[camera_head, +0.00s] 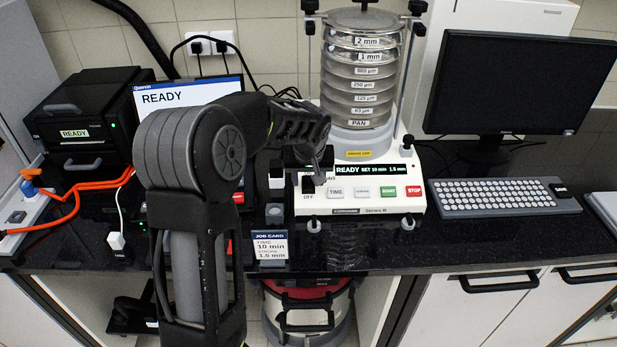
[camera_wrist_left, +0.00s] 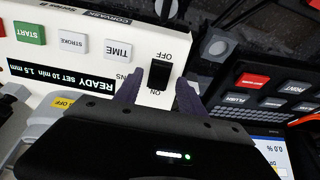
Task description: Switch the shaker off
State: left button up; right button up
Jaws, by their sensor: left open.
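The sieve shaker's white control base (camera_head: 405,205) stands on the dark bench under a stack of steel sieves (camera_head: 362,75). Its display reads READY SET 10 min 1.5 mm. The black rocker switch (camera_wrist_left: 160,74) sits between ON and OFF labels at the panel end; in the head view the switch is partly hidden by my gripper. Which side of it is pressed I cannot tell. My left gripper (camera_head: 318,172) is open and empty above the switch. In the left wrist view its two purple fingertips (camera_wrist_left: 157,82) lie on either side of the switch; contact is not clear.
TIME, STROKE, START (camera_head: 389,192) and STOP (camera_head: 413,190) buttons line the panel. A job card (camera_head: 270,247) stands at the bench's front edge. A screen reading READY (camera_head: 165,98) and black boxes (camera_head: 75,105) are left; a keyboard (camera_head: 508,196) and monitor (camera_head: 515,85) are right.

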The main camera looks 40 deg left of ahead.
pick_arm(q)
jog(key=shift+w+a+f, duration=0.15)
jog(key=shift+w+f, duration=0.05)
jog(key=shift+f, duration=0.4)
grip_shut()
